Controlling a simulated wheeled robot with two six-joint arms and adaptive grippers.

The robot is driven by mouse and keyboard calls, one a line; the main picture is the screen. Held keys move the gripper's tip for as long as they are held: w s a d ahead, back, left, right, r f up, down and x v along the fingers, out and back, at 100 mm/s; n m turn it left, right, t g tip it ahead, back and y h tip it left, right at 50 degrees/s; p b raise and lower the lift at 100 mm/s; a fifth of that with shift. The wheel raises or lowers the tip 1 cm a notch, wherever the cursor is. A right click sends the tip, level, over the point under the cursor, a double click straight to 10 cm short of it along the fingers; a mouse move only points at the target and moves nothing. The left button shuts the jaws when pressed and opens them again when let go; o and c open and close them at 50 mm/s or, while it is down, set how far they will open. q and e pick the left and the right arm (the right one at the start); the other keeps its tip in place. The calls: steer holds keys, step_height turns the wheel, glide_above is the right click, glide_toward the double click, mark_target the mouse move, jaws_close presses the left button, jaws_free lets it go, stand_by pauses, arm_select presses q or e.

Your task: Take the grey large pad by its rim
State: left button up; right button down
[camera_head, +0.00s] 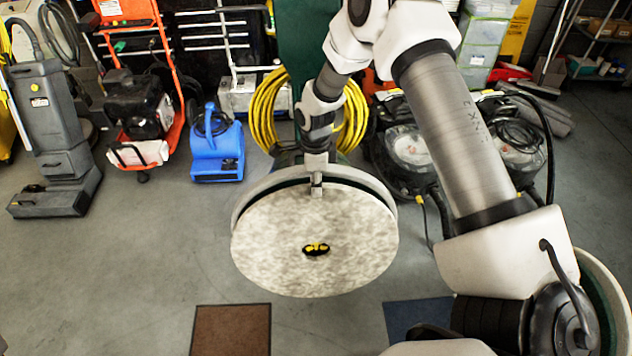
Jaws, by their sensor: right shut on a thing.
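The grey large pad (350,225) is a round, mottled light grey disc in the middle of the view, its flat face turned toward me. A small black and yellow piece (316,249) shows at its centre. My right gripper (316,183) comes down from above and is shut on the pad's top rim. Behind the pad is the curved grey housing (250,187) of a machine with a green upright (304,45). I cannot tell whether the pad touches the machine. The pad's back is hidden. My left gripper is not in view.
A brown mat (231,330) and a dark blue mat (417,313) lie on the grey floor in front. A blue blower (217,150), an orange-framed machine (140,110) and a grey upright machine (55,130) stand at left. Yellow cable (265,108) hangs behind. Floor at left is clear.

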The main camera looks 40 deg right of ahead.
steer(key=c, duration=1.3)
jaws_free()
steer(key=shift+w, duration=0.2)
steer(key=shift+o, duration=0.6)
steer(key=shift+w+d+f, duration=0.1)
steer(key=shift+d+f, duration=0.05)
